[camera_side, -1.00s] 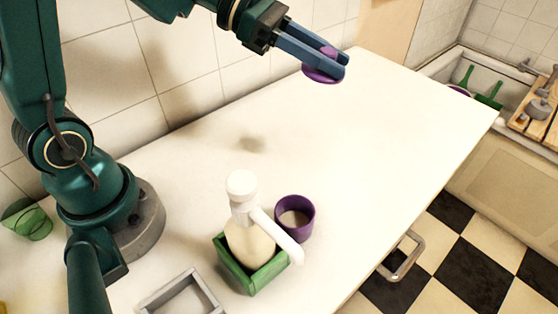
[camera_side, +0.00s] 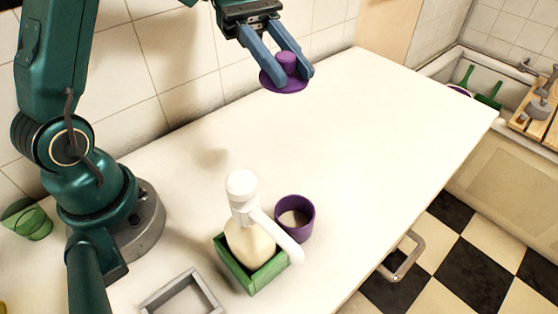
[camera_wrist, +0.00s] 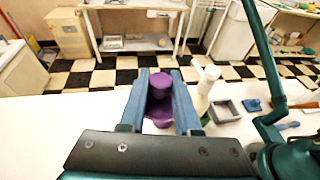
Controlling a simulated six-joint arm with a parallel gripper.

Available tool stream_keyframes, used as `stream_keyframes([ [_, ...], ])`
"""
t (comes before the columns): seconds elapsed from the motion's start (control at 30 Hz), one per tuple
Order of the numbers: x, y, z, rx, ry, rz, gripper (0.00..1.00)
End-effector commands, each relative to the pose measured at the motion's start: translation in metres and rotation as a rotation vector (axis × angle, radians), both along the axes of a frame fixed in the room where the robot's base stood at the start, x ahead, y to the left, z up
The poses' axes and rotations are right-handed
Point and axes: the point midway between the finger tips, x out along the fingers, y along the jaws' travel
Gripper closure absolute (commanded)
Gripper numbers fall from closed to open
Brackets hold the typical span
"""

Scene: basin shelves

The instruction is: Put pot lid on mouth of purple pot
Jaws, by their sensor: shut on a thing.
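The purple pot lid (camera_side: 284,80) is a flat disc with a round knob. My gripper (camera_side: 289,72) is shut on the lid's knob and holds it in the air, high above the back part of the counter. In the wrist view the lid (camera_wrist: 160,84) shows between the two blue fingers (camera_wrist: 160,97). The purple pot (camera_side: 296,217) stands upright on the counter near the front edge, with its mouth open upward. The lid is well above and behind the pot, clear of it. In the wrist view the pot cannot be made out apart from the lid.
A cream pump bottle (camera_side: 247,240) with a white spout stands in a green box (camera_side: 268,276) close beside the pot, its spout reaching towards the pot's side. A grey tray (camera_side: 183,297) lies at front left. The counter (camera_side: 370,130) is clear behind and right of the pot.

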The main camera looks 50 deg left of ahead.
Motion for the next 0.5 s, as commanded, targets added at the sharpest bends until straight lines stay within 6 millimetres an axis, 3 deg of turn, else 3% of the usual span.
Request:
stream_keyframes([
  [0.17, -0.023, 0.028, -0.032, -0.033, 0.013, -0.158, 1.00],
  [0.3, -0.024, 0.038, -0.048, -0.050, 0.015, -0.156, 1.00],
  [0.5, -0.028, 0.019, -0.063, -0.066, 0.020, -0.147, 1.00],
])
